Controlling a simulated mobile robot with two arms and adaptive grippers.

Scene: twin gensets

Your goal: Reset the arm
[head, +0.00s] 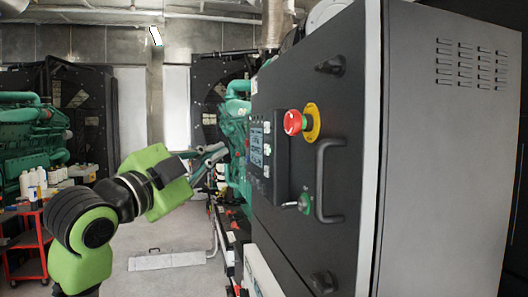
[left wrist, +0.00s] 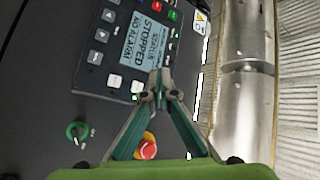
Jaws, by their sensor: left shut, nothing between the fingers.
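My left gripper (head: 217,152) reaches in from the left on its green and black arm, in front of the dark control cabinet (head: 345,215). In the left wrist view its two fingers (left wrist: 157,88) meet at the tips, with nothing between them. They overlap the lower edge of the control panel (left wrist: 135,45), whose screen reads "STOPPED NO ALARM". The red emergency stop button (head: 293,122) on its yellow collar shows between the fingers in the wrist view (left wrist: 147,149). I cannot tell whether the fingertips touch the panel. My right gripper is not in view.
A green key switch (head: 304,203) and a black door handle (head: 325,180) stick out from the cabinet door. A red cart (head: 30,240) with bottles stands at the left. A green genset (head: 30,135) is behind it. The floor (head: 160,280) beside the cabinet is largely clear.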

